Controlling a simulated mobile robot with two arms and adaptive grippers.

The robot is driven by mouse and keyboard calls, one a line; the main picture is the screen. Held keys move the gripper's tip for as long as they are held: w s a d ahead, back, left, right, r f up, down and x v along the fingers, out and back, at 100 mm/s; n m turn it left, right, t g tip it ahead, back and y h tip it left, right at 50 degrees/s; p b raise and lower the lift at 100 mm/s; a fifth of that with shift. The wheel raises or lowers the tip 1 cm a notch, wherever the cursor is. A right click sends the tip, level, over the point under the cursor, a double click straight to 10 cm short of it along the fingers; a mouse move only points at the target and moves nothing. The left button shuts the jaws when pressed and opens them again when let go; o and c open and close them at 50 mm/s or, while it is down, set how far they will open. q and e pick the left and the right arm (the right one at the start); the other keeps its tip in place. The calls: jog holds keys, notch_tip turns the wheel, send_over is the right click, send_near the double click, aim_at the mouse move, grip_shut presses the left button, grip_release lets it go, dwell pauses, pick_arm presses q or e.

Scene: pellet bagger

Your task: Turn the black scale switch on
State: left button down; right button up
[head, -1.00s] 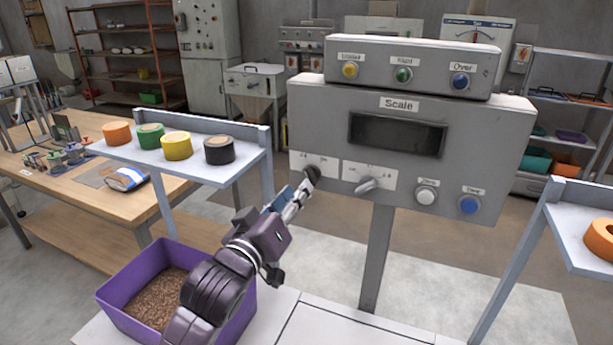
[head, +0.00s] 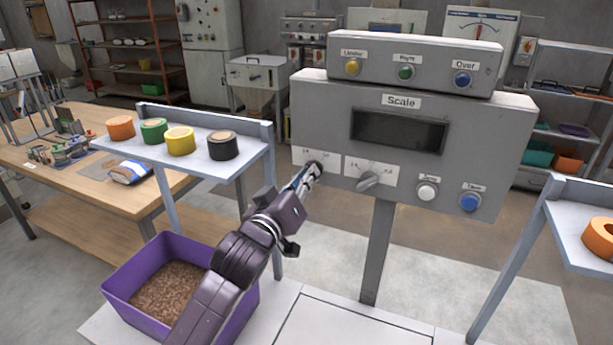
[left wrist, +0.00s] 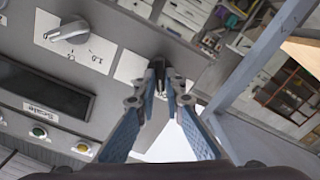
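The grey scale box (head: 470,140) has a dark, blank display (head: 398,131) and stands on a post. Its black switch (head: 316,168) is a small dark knob on a white label at the lower left of the front; it also shows in the left wrist view (left wrist: 158,72). My left gripper (head: 312,176) reaches it from below left. In the left wrist view the fingertips (left wrist: 164,88) are close together with the black switch between them. The fingers partly hide the switch, so its setting cannot be read. My right gripper is not in view.
A grey selector knob (head: 370,181) sits just right of the switch, then a white button (head: 426,193) and a blue button (head: 469,202). A shelf (head: 195,165) with tape rolls stands at left. A purple bin (head: 235,310) of pellets is below my left arm.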

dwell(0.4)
pick_arm(q)
jog(key=m+p, duration=0.5)
jog(key=m, duration=0.7)
jog(key=shift+d+p, duration=0.15)
jog(key=shift+p, duration=0.2)
dwell(0.5)
jog(key=c, duration=2)
grip_release()
jog(key=shift+s, duration=0.1)
